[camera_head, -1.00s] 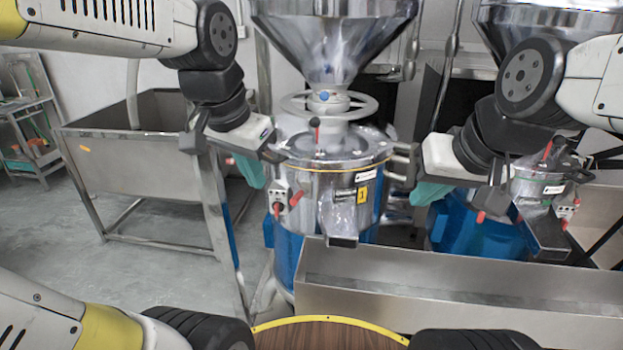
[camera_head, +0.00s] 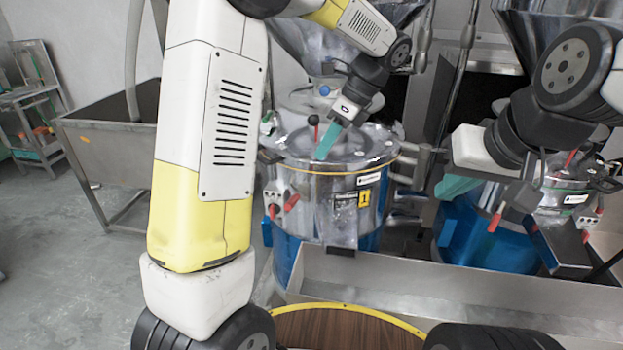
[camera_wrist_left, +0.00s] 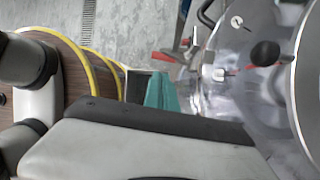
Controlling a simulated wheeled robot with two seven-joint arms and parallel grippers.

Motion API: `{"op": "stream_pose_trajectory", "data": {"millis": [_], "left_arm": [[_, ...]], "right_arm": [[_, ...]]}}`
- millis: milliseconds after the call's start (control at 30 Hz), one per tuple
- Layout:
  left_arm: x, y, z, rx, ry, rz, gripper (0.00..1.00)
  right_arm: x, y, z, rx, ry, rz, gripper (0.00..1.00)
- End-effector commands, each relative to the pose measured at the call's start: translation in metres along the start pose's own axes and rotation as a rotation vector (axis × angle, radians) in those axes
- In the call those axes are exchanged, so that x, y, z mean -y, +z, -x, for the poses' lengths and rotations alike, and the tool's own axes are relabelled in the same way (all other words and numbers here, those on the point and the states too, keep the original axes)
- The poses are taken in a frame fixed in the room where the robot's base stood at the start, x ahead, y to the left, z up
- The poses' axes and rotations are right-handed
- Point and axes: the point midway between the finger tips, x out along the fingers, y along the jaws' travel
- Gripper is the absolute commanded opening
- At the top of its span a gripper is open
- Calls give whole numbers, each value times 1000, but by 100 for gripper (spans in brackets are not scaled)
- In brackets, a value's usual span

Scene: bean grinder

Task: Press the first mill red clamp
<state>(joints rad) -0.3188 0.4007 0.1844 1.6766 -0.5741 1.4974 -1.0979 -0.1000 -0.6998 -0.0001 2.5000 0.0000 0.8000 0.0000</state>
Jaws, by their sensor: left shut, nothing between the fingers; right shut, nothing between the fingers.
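The first mill (camera_head: 345,215), a steel drum on a blue base with a yellow "1" label, stands in the middle of the head view. Its red clamp (camera_head: 291,203) sits on the drum's front left side. A red piece also shows in the left wrist view (camera_wrist_left: 163,56), probably this clamp. My left gripper (camera_head: 324,148), with teal fingertips, is shut and empty over the mill's lid, right of and above the clamp. Its teal fingertips show in the left wrist view (camera_wrist_left: 163,93). My right gripper (camera_head: 455,186) is shut and empty, right of the first mill.
A black-knobbed lever (camera_head: 313,120) stands on the lid close to my left fingertips. A second mill (camera_head: 480,235) with red handles is at right. A steel trough (camera_head: 430,280) runs along the front. A steel bin (camera_head: 105,150) stands at left.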

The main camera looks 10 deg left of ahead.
Motion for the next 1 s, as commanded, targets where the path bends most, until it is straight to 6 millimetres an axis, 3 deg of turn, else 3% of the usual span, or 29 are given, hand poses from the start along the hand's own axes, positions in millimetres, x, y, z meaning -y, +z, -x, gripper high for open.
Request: {"op": "stream_pose_trajectory", "data": {"millis": [467,567,1000], "left_arm": [[1,0,-7,4,4,-7,0],[0,0,-20,5,6,-6,0],[0,0,-110,4,7,-7,0]], "right_arm": [[0,0,0,0,0,0,0],[0,0,0,0,0,0,0],[0,0,0,0,0,0,0]]}}
